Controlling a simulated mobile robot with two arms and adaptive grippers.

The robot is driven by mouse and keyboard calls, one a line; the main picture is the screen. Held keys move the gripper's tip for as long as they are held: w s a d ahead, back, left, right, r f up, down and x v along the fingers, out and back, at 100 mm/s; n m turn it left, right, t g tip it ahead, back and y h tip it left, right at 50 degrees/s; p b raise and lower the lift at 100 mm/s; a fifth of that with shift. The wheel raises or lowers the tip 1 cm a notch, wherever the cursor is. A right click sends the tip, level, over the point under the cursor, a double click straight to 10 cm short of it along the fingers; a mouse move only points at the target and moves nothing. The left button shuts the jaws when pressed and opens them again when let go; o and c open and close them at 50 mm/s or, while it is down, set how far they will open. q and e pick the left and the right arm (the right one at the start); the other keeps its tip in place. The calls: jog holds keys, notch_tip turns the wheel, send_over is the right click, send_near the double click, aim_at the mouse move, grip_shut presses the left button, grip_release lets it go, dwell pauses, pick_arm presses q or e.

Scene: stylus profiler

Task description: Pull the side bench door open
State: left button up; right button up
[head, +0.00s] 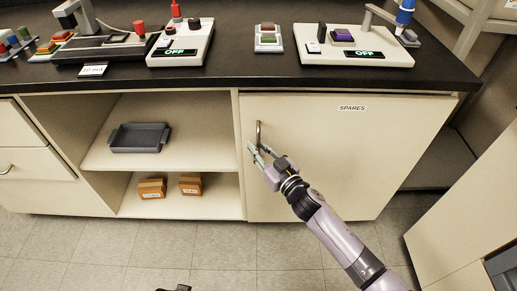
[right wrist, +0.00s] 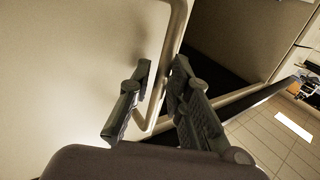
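The side bench door (head: 345,150) is a beige panel labelled SPARES under the black worktop. It looks shut in the head view. Its curved metal handle (head: 259,133) is upright near the door's left edge. My right gripper (head: 256,150) is at the lower part of the handle. In the right wrist view the handle (right wrist: 166,62) runs between the two fingers of my right gripper (right wrist: 160,90). The fingers are apart, with visible gaps beside the bar. A small dark part at the bottom edge of the head view may be my left gripper (head: 175,288).
Open shelves left of the door hold a grey tray (head: 140,138) and brown boxes (head: 152,188). Instruments stand on the black worktop (head: 235,70). A beige cabinet (head: 465,215) stands at the lower right. The tiled floor (head: 225,250) before the door is clear.

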jog(key=shift+c, duration=0.3)
grip_shut()
dwell(0.5)
